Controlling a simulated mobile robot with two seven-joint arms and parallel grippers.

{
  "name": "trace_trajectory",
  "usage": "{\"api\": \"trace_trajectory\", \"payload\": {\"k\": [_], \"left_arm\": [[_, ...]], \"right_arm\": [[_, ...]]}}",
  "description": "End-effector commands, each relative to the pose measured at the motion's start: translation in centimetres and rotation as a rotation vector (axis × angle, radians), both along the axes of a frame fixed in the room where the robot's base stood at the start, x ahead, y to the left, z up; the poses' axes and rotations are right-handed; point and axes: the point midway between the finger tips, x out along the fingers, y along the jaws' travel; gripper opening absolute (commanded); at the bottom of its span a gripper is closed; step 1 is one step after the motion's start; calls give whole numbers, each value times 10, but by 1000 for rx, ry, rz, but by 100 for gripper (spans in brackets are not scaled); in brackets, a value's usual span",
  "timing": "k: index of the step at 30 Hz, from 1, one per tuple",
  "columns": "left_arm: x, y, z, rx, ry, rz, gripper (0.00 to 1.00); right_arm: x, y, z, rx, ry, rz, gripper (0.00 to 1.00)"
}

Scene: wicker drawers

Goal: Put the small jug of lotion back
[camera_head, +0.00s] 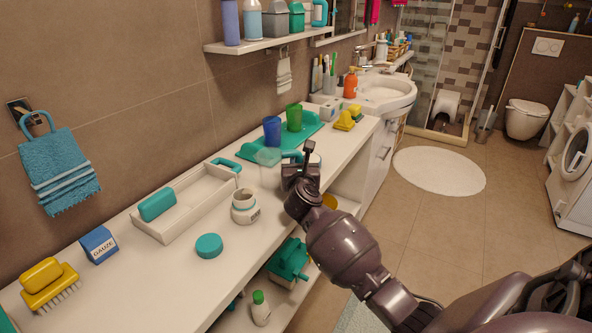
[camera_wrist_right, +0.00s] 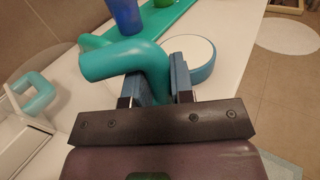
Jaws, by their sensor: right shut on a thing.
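My right gripper (camera_head: 300,166) is over the counter and shut on a thick, bent teal handle (camera_wrist_right: 128,60). In the right wrist view its blue fingers (camera_wrist_right: 165,82) close on both sides of the handle. A little of the teal shows in the head view (camera_head: 291,155), just left of the gripper. A round white top with a blue rim (camera_wrist_right: 190,55) is right behind the fingers; I cannot tell whether it belongs to the held thing. The gripper hides most of the held thing's body, so I cannot confirm that it is the small lotion jug. My left gripper is not in view.
A white tray (camera_head: 202,207) holds a teal block. A white jar (camera_head: 245,207), a teal lid (camera_head: 208,246) and a clear cup (camera_head: 269,166) stand nearby. A teal tray (camera_head: 259,142) with blue and green cups is behind. A wall shelf (camera_head: 270,44) carries bottles.

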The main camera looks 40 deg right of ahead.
Motion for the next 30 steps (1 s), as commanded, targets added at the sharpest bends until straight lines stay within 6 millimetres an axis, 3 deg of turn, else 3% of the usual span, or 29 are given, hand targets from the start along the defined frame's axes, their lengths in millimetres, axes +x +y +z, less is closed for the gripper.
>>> {"api": "trace_trajectory", "payload": {"k": [2, 17, 18, 22, 30], "left_arm": [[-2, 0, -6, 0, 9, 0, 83], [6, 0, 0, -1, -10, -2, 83], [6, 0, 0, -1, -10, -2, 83], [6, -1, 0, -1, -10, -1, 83], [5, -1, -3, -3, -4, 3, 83]], "right_arm": [[0, 0, -12, 0, 4, 1, 0], [0, 0, -14, 1, -2, 0, 0], [0, 0, -14, 0, -1, 0, 27], [0, 0, -14, 0, -2, 0, 47], [0, 0, -13, 0, -2, 0, 48]]}}
